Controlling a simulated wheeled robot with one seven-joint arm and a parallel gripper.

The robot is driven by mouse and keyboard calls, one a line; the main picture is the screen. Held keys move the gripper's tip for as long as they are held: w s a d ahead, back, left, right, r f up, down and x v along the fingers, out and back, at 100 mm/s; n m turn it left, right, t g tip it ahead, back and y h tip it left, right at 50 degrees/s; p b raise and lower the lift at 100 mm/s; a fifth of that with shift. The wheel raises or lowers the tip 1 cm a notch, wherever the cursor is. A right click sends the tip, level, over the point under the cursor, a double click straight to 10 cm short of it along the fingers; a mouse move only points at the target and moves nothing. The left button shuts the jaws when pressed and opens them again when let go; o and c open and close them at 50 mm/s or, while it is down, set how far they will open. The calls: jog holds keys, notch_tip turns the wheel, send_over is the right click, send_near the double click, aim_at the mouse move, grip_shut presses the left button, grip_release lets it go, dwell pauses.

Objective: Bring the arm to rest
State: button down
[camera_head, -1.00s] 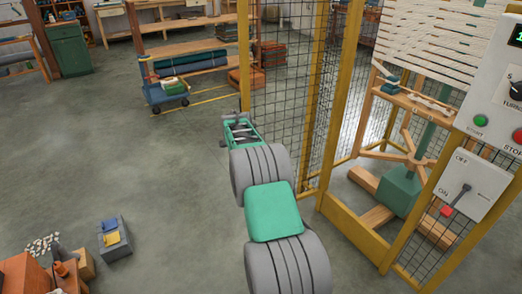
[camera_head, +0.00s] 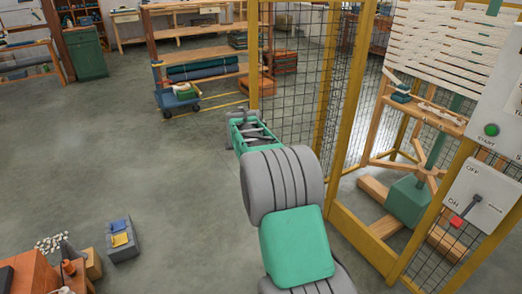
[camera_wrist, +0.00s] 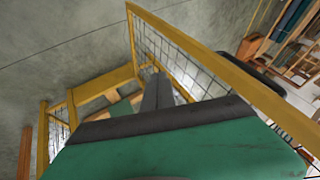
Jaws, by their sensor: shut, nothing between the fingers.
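My arm, with grey ribbed joints and green links, reaches up from the bottom of the head view, just left of the yellow mesh guard (camera_head: 343,150). Its far end appears small beside the guard's left part, and the fingers cannot be made out clearly there. In the wrist view my gripper (camera_wrist: 157,92) shows as dark grey fingers close together beyond the green housing, shut and empty. The guard's yellow rails (camera_wrist: 225,70) and mesh lie beyond and around the fingers in that view; whether anything touches cannot be told.
Inside the guard stands a wooden winder with white yarn (camera_head: 445,50). A control panel with a lever switch (camera_head: 478,202) is at right. A blue trolley (camera_head: 178,99) stands behind. A grey box (camera_head: 122,240) and orange crate (camera_head: 30,272) are at lower left.

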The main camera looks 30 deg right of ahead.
jog(key=s+a+r+n+y+p, duration=0.1)
jog(key=s+a+r+n+p, duration=0.35)
jog(key=a+r, duration=0.35)
jog(key=s+a+r+n+y+p, duration=0.2)
jog(key=s+a+r+n+p, duration=0.1)
jog(key=s+a+r+p, duration=0.4)
jog(key=s+a+r+n+g+y+p, duration=0.1)
jog(key=s+a+n+p, duration=0.2)
jog(key=s+a+n, duration=0.2)
jog(key=s+a+r+n+y+p, duration=0.1)
jog(key=s+a+n+p, duration=0.3)
jog(key=s+a, duration=0.6)
jog(key=s+r+n, duration=0.1)
jog(key=s+n, duration=0.1)
jog(key=s, duration=0.1)
jog(key=shift+r+g+p, duration=0.3)
jog(key=shift+g, duration=0.1)
